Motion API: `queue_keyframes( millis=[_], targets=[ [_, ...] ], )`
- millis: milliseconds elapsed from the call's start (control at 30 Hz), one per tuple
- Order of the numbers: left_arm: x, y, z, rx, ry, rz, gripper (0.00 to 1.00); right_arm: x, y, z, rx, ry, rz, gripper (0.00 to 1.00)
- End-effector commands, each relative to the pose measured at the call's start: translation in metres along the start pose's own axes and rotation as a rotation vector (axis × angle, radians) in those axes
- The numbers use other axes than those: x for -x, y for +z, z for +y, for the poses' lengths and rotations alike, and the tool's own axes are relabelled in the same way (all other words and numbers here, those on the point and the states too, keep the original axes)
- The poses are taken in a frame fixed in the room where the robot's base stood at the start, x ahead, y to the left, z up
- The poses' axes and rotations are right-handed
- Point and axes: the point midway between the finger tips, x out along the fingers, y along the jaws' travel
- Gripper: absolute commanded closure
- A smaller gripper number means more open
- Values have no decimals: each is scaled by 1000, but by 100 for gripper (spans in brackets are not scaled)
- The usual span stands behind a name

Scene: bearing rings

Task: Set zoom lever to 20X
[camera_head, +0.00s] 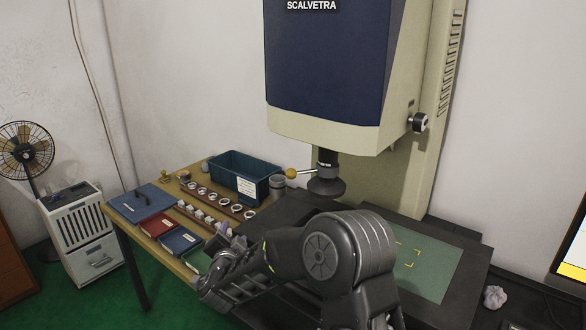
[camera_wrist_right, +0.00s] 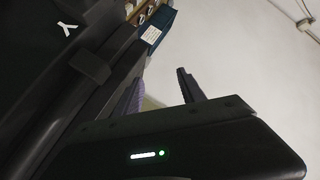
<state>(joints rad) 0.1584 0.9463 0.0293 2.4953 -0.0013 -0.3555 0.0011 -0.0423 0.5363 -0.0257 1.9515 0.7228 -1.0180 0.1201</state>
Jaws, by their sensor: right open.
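The zoom lever (camera_head: 298,172) is a thin rod with a yellow ball at its end. It points left from the dark lens barrel (camera_head: 326,180) under the microscope head. My right arm comes in from the bottom, and its gripper (camera_head: 212,268) is below and left of the lever, clear of it, near the table's front edge. In the right wrist view the jaws (camera_wrist_right: 160,72) stand apart, with nothing seen between them. A small light-coloured thing at that view's top right is too small to identify. The zoom markings are not readable. My left gripper is not in view.
The microscope head (camera_head: 325,70) overhangs a dark stage with a green plate (camera_head: 425,265). A side knob (camera_head: 418,122) sticks out right. Air left of the lever looks free.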

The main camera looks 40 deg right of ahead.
Motion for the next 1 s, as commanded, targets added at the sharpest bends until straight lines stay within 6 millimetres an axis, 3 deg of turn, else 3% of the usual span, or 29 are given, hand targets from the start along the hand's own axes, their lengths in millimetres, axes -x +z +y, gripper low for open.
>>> queue_keyframes(
  millis=[200,300,433,533,1000],
  targets=[
    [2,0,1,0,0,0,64,-4,-93,-18,-189,45,268,53],
    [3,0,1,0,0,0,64,2,-139,-22,-289,75,405,53],
    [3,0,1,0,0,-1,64,15,-186,-21,-400,115,553,53],
    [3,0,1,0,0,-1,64,20,-199,-18,-433,132,600,53],
    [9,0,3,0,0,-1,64,12,-206,-16,-433,135,603,53]
  ],
)
